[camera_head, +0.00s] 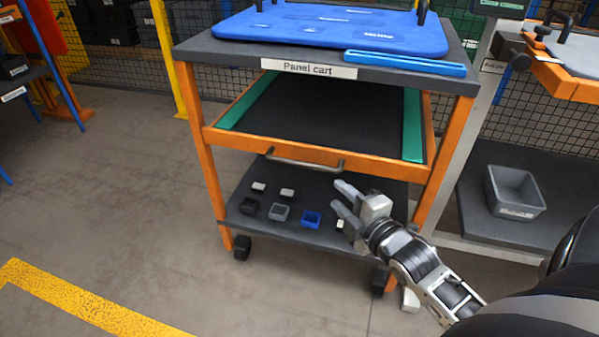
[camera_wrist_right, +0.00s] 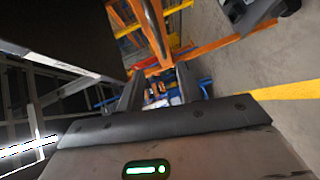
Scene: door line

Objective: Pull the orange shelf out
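The orange shelf (camera_head: 250,144) is the middle level of the panel cart, with an orange front edge, green side strips and a dark bed. A grey bar handle (camera_head: 305,161) is fixed to its front. My right gripper (camera_head: 340,197) is open and empty, below and to the right of the handle, apart from it, in front of the cart's lower shelf. In the right wrist view its two fingers (camera_wrist_right: 158,90) stand apart with nothing clearly between them. My left gripper is not in view.
The cart's top (camera_head: 260,50) carries a blue panel and a blue strip. Its lower shelf (camera_head: 250,222) holds several small bins and blocks. A grey bin (camera_head: 515,192) sits on a dark shelf at right. Floor at front left is clear, with yellow marking (camera_head: 80,305).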

